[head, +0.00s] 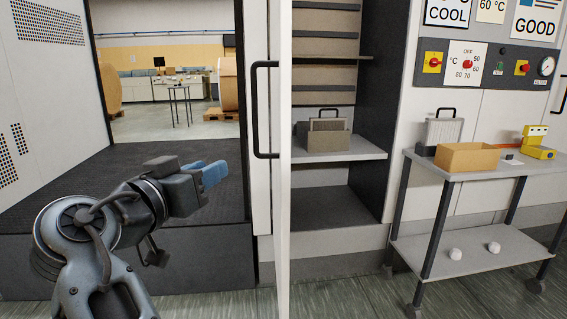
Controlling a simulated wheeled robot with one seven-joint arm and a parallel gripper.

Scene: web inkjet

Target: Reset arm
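My arm comes up from the lower left of the head view. My gripper (212,174) is at its end, with blue fingertips pointing right. It is in front of the dark floor of the open bay and left of the white door with a black handle (265,110). The fingers overlap from this angle, so their opening cannot be made out. I see nothing hanging from the gripper.
The white door edge (284,220) stands close to the right of my gripper. Beyond it, a shelf (352,153) holds a brown-grey box (328,140). A cart (470,170) at right carries a cardboard box (467,158) and a yellow device (538,142).

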